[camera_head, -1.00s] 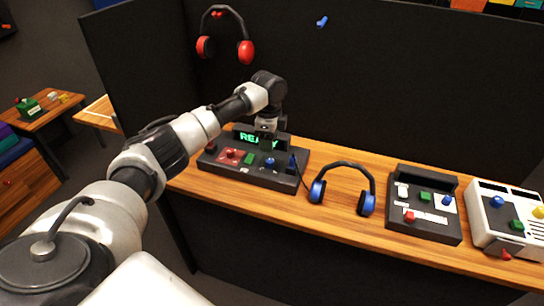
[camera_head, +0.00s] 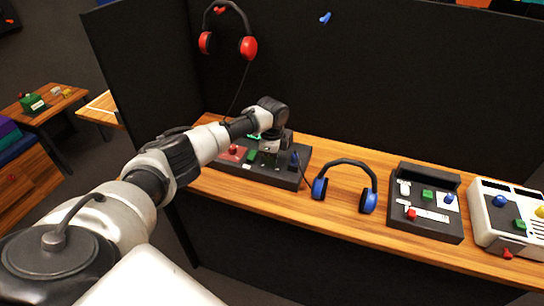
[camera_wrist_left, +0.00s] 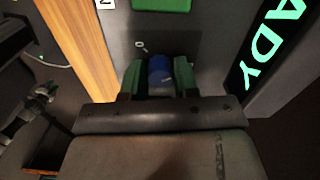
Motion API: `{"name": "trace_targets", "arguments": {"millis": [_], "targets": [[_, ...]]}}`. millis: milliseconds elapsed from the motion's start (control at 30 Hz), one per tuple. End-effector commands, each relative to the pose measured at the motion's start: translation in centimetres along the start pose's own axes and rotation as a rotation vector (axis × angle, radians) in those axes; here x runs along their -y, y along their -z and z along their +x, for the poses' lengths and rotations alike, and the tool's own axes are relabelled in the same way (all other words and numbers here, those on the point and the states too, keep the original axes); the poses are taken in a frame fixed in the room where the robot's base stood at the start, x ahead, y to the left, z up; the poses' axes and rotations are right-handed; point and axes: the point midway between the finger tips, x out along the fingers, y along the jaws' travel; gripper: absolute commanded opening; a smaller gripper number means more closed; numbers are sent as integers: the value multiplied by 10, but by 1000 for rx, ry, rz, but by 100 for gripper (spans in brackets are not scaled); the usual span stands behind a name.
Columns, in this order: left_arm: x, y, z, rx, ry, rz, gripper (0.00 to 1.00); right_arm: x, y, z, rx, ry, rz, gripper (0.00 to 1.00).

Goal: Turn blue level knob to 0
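The trackball panel (camera_head: 232,171) is a dark console on the wooden desk. In the left wrist view, the blue knob (camera_wrist_left: 160,72) stands between the two dark green fingers of my left gripper (camera_wrist_left: 160,78). The fingers flank it closely, with what look like narrow gaps; firm contact cannot be seen. In the head view, my left gripper (camera_head: 269,162) points down over the panel and hides the blue knob. A small white mark (camera_wrist_left: 141,46) lies on the panel beside the knob. The right gripper is out of view.
The panel also has a red control (camera_head: 233,149), a green button (camera_head: 250,156) and a blue-topped stick (camera_head: 295,158). Blue headphones (camera_head: 344,180) stand to the right, then a dark button box (camera_head: 426,228) and a white console (camera_head: 490,235). A black partition (camera_head: 400,80) rises behind.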

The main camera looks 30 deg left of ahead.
Motion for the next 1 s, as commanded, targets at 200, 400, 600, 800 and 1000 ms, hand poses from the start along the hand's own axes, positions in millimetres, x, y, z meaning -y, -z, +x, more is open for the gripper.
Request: {"name": "trace_targets", "arguments": {"millis": [200,400,600,800,1000], "targets": [[0,0,0,0,0,0,3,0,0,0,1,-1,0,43],[0,0,-1,0,-1,-22,3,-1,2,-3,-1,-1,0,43],[0,1,-2,-2,-1,-107,3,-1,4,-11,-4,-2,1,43],[0,1,-4,-3,-2,-263,3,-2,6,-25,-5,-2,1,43],[0,1,-4,-2,-2,-452,3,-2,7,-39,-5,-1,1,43]]}}
